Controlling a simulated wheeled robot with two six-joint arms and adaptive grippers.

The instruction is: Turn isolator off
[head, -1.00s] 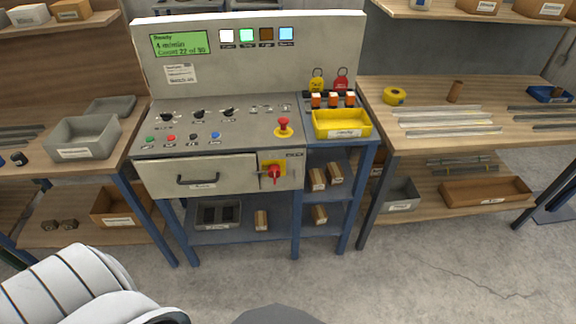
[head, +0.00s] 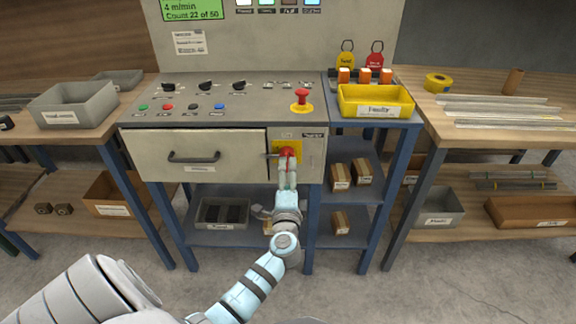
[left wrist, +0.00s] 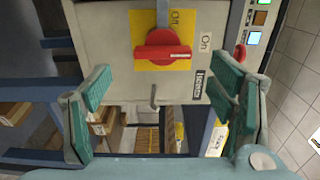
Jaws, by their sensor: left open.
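The isolator is a red rotary handle (head: 287,153) on a yellow plate (head: 275,148), right of the drawer on the machine's front. In the left wrist view the red handle (left wrist: 163,53) lies level across its yellow plate (left wrist: 143,22), its bar pointing towards the "On" label at the right. An "Off" label stands at the top of the plate. My left gripper (head: 287,172) is in front of the isolator. In the left wrist view its padded fingers (left wrist: 165,88) are wide apart and empty, with the handle ahead between them. Contact is not seen. My right gripper is not in view.
The drawer (head: 215,148) with its black handle is left of the isolator. A red emergency stop (head: 301,97) is on the panel above. A yellow tray (head: 376,101) is at the right. Blue shelf legs (head: 313,225) stand below. A grey pin (left wrist: 153,97) juts near the isolator.

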